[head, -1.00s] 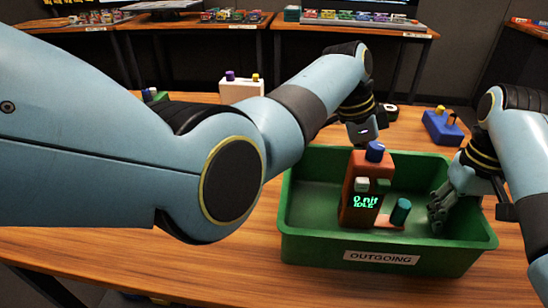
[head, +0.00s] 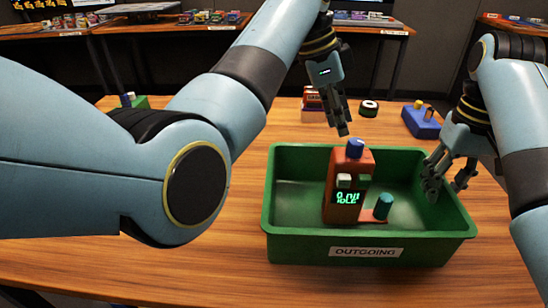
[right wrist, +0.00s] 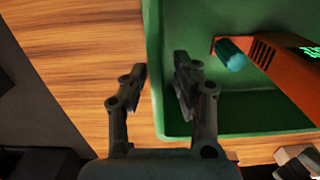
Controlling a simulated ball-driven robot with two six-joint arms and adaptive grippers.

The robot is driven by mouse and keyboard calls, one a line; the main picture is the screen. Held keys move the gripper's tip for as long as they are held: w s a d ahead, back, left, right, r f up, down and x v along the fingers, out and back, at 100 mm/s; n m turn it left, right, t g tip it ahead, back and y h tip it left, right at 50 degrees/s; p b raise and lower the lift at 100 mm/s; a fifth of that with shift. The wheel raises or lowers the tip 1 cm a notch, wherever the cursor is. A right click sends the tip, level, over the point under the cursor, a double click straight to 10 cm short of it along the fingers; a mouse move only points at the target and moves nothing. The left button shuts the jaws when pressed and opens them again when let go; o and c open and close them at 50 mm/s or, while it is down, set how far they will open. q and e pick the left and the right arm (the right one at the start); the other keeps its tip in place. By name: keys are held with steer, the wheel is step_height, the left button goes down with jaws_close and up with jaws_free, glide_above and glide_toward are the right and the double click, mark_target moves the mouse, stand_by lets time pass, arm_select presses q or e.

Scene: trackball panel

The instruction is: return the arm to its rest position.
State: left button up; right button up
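My left gripper (head: 338,130) hangs in the air, fingers pointing down, above and behind the orange device. It appears empty; its finger gap is unclear. My right gripper (head: 447,192) is open at the right wall of the green tray (head: 365,253). In the right wrist view its fingers (right wrist: 163,68) stand apart, one to each side of the tray wall (right wrist: 153,35), with nothing clearly gripped. The orange device (head: 344,165) stands upright in the tray, with a blue knob on top and a lit display. It also shows in the right wrist view (right wrist: 285,70).
A teal cylinder (head: 383,206) is beside the device inside the tray.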

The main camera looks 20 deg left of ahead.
steer(key=shift+r, duration=0.75)
